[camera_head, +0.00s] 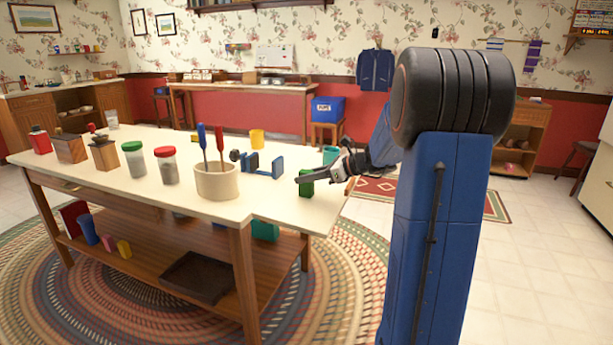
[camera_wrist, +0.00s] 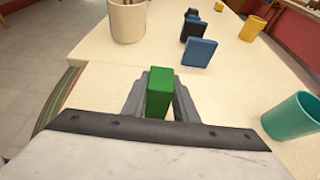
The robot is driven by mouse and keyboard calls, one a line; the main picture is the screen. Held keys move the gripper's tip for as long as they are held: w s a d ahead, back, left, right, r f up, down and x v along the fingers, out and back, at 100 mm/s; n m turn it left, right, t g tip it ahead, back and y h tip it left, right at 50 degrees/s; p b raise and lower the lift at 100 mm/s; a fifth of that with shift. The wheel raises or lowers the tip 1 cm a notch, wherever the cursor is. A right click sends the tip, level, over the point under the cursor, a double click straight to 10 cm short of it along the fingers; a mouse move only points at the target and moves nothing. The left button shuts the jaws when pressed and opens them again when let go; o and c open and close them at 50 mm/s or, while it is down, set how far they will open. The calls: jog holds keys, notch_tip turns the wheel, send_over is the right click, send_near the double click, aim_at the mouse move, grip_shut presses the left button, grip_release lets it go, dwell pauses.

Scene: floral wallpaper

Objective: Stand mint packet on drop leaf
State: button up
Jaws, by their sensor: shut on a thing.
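The mint packet is a green upright block (camera_head: 306,184) near the right end of the table. It also shows in the wrist view (camera_wrist: 158,92), between the two fingers. My gripper (camera_wrist: 158,103) is shut on it, with a finger on each side; in the head view my gripper (camera_head: 320,176) reaches in from the right. The drop leaf (camera_wrist: 225,95) is the pale table end beneath the packet, beyond a faint seam; its near edge also shows in the head view (camera_head: 292,213). The packet's base is partly hidden, so I cannot tell whether it touches the surface.
A teal cup (camera_wrist: 291,117) stands to the right on the leaf. Blue upright pieces (camera_wrist: 200,54) stand beyond the packet, with a yellow mug (camera_wrist: 253,29) farther back. A beige crock (camera_head: 216,184) with screwdrivers stands to the left. The leaf around the packet is clear.

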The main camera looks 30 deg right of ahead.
jog(key=o, duration=1.1)
jog(key=shift+c, duration=0.2)
jog(key=shift+s+d+r, duration=0.1)
jog(key=shift+d+r, duration=0.05)
jog(key=shift+r, duration=0.45)
jog(key=v, duration=1.2)
jog(key=s+a+f+n+g+h, duration=0.1)
jog(key=s+a+f+n+g, duration=0.1)
jog(key=s+a+n, duration=0.45)
jog(key=s+a+f+n+g+h, duration=0.1)
jog(key=s+a+f+n+g, duration=0.15)
jog(key=a, duration=0.65)
jog(key=s+a+f+n+g, duration=0.1)
jog(key=s+a+n+g, duration=0.1)
jog(key=s+a+n, duration=0.4)
jog(key=s+a+f+n+h, duration=0.2)
jog(key=s+f+n+h, duration=0.1)
jog(key=s+n, duration=0.3)
jog(key=s+a+f+n+h, duration=0.2)
jog(key=s+f+n+h, duration=0.1)
jog(key=s+n, duration=0.4)
jog(key=shift+s+f+t, duration=0.35)
jog(key=shift+s+f, duration=0.05)
jog(key=shift+s, duration=1.05)
